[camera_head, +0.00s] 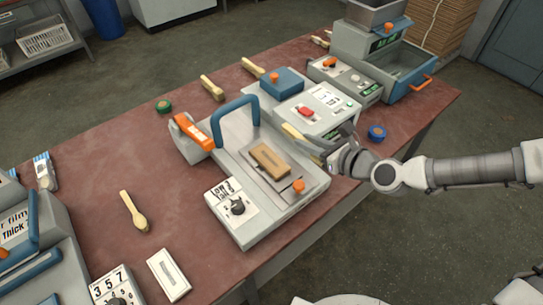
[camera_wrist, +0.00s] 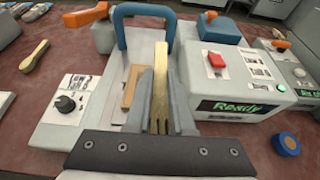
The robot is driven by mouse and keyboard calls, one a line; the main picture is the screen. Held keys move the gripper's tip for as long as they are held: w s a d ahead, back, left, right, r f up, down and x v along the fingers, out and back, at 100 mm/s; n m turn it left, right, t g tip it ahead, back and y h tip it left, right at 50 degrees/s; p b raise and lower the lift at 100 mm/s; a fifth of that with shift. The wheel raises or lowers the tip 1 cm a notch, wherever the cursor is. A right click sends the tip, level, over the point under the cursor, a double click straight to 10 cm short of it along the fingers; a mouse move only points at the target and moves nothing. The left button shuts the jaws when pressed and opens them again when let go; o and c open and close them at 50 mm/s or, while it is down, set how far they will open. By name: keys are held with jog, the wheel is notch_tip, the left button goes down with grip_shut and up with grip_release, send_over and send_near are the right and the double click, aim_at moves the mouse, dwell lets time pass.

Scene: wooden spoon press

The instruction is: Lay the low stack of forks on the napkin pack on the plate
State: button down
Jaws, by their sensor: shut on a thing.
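My gripper (camera_head: 326,150) is shut on a low stack of wooden forks (camera_head: 297,133), which also shows between the fingers in the wrist view (camera_wrist: 160,75), tines toward the palm. The stack is held above the right side of the press, apart from the pack. The napkin pack (camera_head: 269,160) is a tan block lying on the metal plate (camera_head: 284,183) of the grey press, left of my gripper. In the wrist view the pack (camera_wrist: 130,84) is partly hidden by the left finger.
The press has a blue arched handle (camera_head: 235,114), an orange lever (camera_head: 190,130) and a dial (camera_head: 237,206). A control box with a red button (camera_head: 306,112) stands behind; its display reads "Ready" (camera_wrist: 236,105). A blue roll (camera_head: 377,132) and wooden spoon (camera_head: 134,211) lie on the table.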

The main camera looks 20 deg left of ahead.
jog(key=b, duration=0.1)
send_over(273, 163)
notch_tip(273, 163, down, 5)
jog(key=shift+f, duration=0.2)
jog(key=shift+f+b, duration=0.45)
jog(key=shift+f, duration=1.5)
jog(key=shift+f, duration=0.1)
jog(key=c, duration=0.8)
grip_release()
jog(key=p+v, duration=0.1)
jog(key=v, duration=0.9)
jog(key=shift+s+d+r, duration=0.1)
jog(key=shift+d+r, duration=0.15)
jog(key=shift+r, duration=0.05)
jog(key=shift+s+d+r, duration=0.2)
jog(key=shift+s+d, duration=0.1)
jog(key=shift+d, duration=0.25)
